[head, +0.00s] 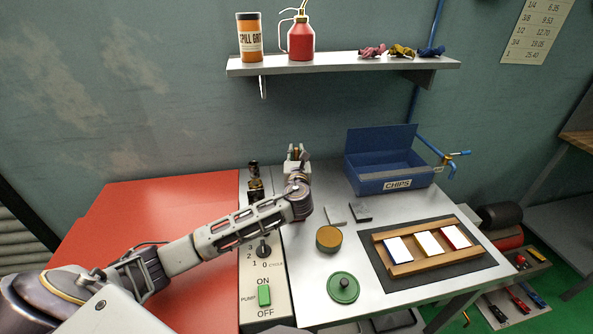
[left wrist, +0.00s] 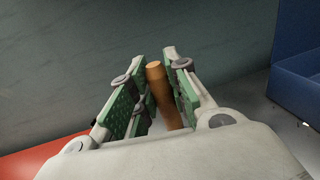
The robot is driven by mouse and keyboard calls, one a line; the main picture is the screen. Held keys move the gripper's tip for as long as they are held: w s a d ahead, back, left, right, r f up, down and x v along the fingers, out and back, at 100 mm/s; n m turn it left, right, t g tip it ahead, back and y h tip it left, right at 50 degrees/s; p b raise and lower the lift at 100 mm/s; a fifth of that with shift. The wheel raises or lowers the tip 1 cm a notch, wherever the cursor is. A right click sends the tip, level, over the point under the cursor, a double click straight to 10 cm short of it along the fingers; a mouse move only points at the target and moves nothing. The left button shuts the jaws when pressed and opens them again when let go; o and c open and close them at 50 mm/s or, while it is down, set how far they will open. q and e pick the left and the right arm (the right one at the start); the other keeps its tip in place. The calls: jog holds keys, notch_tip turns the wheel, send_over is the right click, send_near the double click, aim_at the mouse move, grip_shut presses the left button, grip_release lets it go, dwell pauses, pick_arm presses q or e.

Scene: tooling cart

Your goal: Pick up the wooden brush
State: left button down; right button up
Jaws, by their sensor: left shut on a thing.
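My left gripper (head: 296,150) is at the back of the grey worktop, near the wall, with its arm reaching in from the left. In the left wrist view, the left gripper (left wrist: 160,85) is shut on the wooden brush (left wrist: 160,90). The brush's brown, rounded handle stands roughly upright between the green-padded fingers. The rest of the brush is hidden behind the gripper body. In the head view only a small brown bit shows between the fingers. My right gripper is not in view.
A blue open CHIPS box (head: 392,186) stands right of the gripper; its wall also shows in the left wrist view (left wrist: 298,78). A shelf (head: 340,66) hangs above. A wooden rack (head: 385,252), brown round tin (head: 329,238) and green lid (head: 343,288) occupy the front. A control panel (head: 263,277) lies left.

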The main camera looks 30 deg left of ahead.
pick_arm(q)
jog(key=shift+r, duration=0.45)
notch_tip(320, 180, up, 8)
jog(key=shift+f+p, duration=0.1)
jog(key=shift+p, duration=0.35)
jog(key=shift+r, duration=0.7)
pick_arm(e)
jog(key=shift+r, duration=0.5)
pick_arm(q)
jog(key=shift+d, duration=0.1)
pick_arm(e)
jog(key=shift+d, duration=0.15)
